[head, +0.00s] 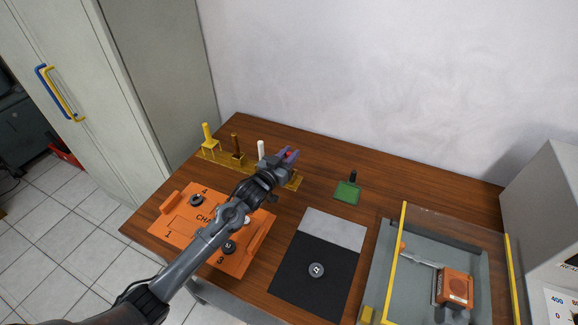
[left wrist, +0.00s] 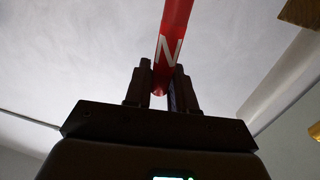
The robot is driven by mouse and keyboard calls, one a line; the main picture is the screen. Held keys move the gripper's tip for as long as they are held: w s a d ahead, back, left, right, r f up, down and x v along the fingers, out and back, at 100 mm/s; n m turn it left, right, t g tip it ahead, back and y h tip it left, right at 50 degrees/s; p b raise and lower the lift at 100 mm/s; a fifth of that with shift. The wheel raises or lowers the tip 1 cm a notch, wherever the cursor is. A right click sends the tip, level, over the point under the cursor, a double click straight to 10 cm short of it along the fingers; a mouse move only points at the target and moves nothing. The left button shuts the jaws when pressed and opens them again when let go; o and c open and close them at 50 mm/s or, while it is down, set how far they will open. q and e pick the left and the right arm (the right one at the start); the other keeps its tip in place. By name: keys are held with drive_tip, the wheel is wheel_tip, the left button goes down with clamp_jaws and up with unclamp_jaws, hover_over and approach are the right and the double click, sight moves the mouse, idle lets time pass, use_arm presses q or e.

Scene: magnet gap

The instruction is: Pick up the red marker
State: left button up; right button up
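My left gripper (head: 289,154) reaches over the right end of the yellow rack (head: 297,182). In the left wrist view the red marker (left wrist: 173,28), lettered N, lies between the two fingers (left wrist: 160,88), which are close together along its sides. One end of the marker shows near the palm. The other runs out of the picture, so I cannot tell whether it still rests in the rack. In the head view only a bit of red shows between the fingertips. My right gripper is not in view.
The rack also holds a white marker (head: 261,148), a brown one (head: 236,146) and a yellow one (head: 208,136). An orange tray (head: 178,237) lies under my left arm. A green block (head: 347,193), a black-and-grey mat (head: 330,232) and a yellow-edged clear enclosure (head: 396,255) stand to the right.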

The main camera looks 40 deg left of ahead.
use_arm(q)
clamp_jaws()
drive_tip(key=shift+r, duration=0.1)
